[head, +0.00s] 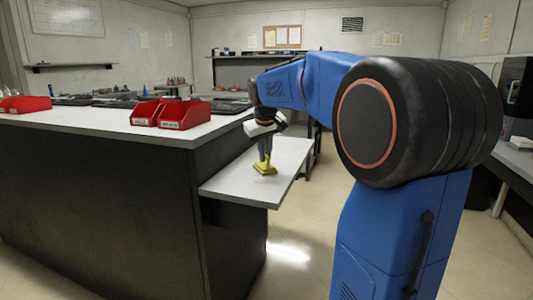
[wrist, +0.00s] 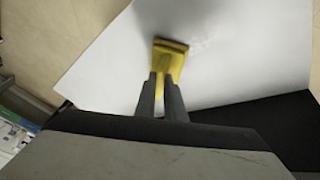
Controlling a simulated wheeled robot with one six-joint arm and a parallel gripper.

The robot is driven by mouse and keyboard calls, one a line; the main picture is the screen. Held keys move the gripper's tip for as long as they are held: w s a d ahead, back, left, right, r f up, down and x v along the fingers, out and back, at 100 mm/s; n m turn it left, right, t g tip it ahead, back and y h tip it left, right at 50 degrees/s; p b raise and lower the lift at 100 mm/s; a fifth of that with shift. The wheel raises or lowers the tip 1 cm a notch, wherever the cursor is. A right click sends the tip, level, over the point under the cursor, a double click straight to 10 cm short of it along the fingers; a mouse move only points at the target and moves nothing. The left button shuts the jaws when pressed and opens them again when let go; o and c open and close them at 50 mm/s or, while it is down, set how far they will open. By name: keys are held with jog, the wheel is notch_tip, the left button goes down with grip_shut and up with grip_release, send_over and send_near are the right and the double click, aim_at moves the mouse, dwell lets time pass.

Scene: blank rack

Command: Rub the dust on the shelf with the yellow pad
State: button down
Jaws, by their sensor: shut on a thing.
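The yellow pad (head: 264,168) is in my gripper (head: 265,157), which points down over the white shelf (head: 243,191) at the side of the dark counter. In the wrist view the two grey fingers (wrist: 162,92) are shut on the yellow pad (wrist: 170,60). The pad is at or very near the surface of the shelf (wrist: 105,70); I cannot tell for sure if it touches. A faint greyish patch, perhaps dust (wrist: 207,43), shows just right of the pad. The fingers and pad hide the part of the shelf under them.
The dark counter (head: 110,200) stands left of the shelf, with red bins (head: 184,113) and dark trays on its top. The shelf is otherwise bare. Open floor (head: 300,240) lies below the shelf's front edge. A table with a dark machine is at the far right.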

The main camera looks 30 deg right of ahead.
jog(key=shift+s+a, duration=0.8)
jog(key=shift+a, duration=0.25)
jog(key=shift+s+a, duration=0.8)
jog(key=shift+a, duration=0.2)
jog(key=shift+s+a+f, duration=0.1)
jog(key=shift+s+a, duration=0.5)
jog(key=shift+a, duration=0.2)
jog(key=shift+s+a+f, duration=0.1)
jog(key=shift+s+a, duration=0.5)
jog(key=shift+a, duration=0.15)
jog(key=shift+s+a+r, duration=0.1)
jog(key=shift+s+a, duration=0.95)
jog(key=shift+a, duration=0.3)
notch_tip(320, 180, up, 6)
jog(key=shift+r, duration=0.2)
notch_tip(320, 180, up, 3)
jog(key=shift+f, duration=0.1)
